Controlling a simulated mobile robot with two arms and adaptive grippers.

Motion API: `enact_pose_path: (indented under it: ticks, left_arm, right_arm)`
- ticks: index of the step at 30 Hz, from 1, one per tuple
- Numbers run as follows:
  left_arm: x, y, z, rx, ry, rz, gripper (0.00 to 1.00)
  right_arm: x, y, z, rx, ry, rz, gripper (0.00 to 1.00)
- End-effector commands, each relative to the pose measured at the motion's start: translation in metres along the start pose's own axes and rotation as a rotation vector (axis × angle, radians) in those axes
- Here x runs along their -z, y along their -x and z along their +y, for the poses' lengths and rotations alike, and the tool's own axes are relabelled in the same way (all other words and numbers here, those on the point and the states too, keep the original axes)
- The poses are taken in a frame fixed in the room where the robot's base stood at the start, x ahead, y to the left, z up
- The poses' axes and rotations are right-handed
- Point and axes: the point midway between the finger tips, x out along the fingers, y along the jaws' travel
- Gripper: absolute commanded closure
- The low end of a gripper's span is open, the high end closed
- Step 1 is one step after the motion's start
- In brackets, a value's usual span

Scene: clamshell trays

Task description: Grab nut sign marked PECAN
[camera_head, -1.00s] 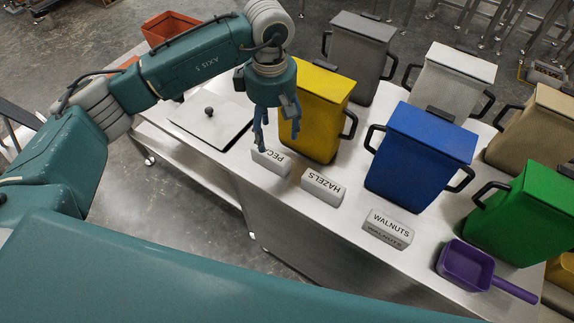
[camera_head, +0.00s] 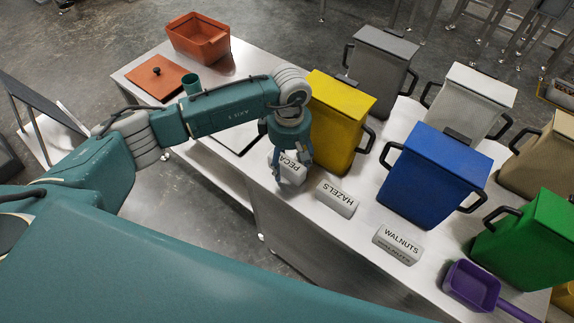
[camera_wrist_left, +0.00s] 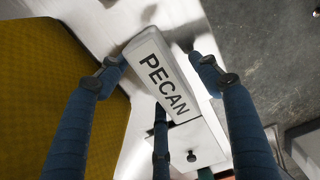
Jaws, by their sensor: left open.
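The white sign marked PECAN (camera_head: 290,170) stands on the metal table in front of the yellow bin. It also shows in the left wrist view (camera_wrist_left: 162,80), its black lettering facing the camera. My left gripper (camera_head: 292,168) is at the sign, coming from above. In the left wrist view, the fingers of the left gripper (camera_wrist_left: 155,68) are spread on both sides of the sign, with gaps, and a third finger shows below it. The left gripper is open and holds nothing. Part of the sign is hidden by the fingers in the head view. My right gripper is not in view.
The yellow bin (camera_head: 335,120) is close beside the left gripper. A blue bin (camera_head: 430,170), green bin (camera_head: 530,235) and purple scoop (camera_head: 472,285) stand further right.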

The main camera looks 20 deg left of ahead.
Motion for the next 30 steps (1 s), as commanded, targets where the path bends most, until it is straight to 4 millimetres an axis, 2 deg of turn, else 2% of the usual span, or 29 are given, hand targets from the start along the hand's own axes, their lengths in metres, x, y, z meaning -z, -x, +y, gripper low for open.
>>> enact_pose_path:
  ticks: [1, 9, 23, 26, 30]
  left_arm:
    - [0.000, 0.000, 0.000, 0.000, 0.000, 0.000, 0.36]
    - [0.000, 0.000, 0.000, 0.000, 0.000, -0.001, 0.88]
    - [0.000, 0.005, 0.001, -0.002, 0.000, -0.002, 0.88]
    - [0.000, 0.014, 0.002, -0.003, 0.000, 0.000, 0.88]
    - [0.001, 0.036, 0.002, -0.007, 0.000, 0.001, 0.88]
  right_arm:
    - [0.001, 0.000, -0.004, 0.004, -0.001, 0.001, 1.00]
    - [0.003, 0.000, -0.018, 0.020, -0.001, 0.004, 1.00]
    - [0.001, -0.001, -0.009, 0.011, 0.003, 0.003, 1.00]
    - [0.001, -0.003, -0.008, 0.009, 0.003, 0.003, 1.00]
    - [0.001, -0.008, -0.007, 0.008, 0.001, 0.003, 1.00]
